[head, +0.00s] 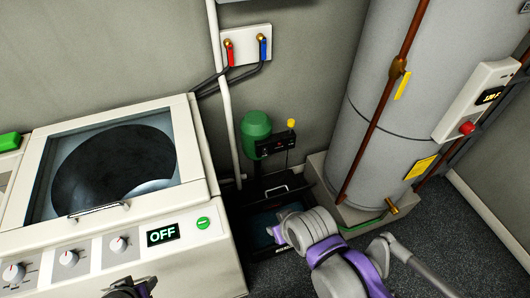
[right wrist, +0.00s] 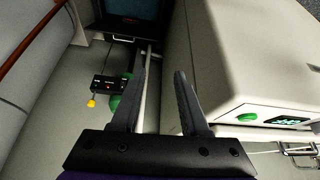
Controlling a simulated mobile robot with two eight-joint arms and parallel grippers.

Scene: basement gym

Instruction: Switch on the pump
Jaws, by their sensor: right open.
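The pump is likely the green rounded unit (head: 256,128) low by the back wall in the head view. A black control box (head: 275,145) with a small red mark and a yellow knob (head: 291,123) is on its right side. In the right wrist view the box (right wrist: 108,88), yellow knob (right wrist: 91,103) and part of the green body (right wrist: 116,104) show left of the fingers. My right gripper (right wrist: 160,73) is open and empty, apart from the box. In the head view its fingers are unclear. My left gripper (head: 130,287) is partly cut off at the bottom edge.
A washer (head: 212,255) with an "OFF" display (head: 163,235) and green button (head: 203,223) stands left. A black lidded bin or sump (head: 262,218) lies below the pump. A grey tank (head: 375,110) with pipes stands right. A white pipe (head: 226,100) runs left of the pump.

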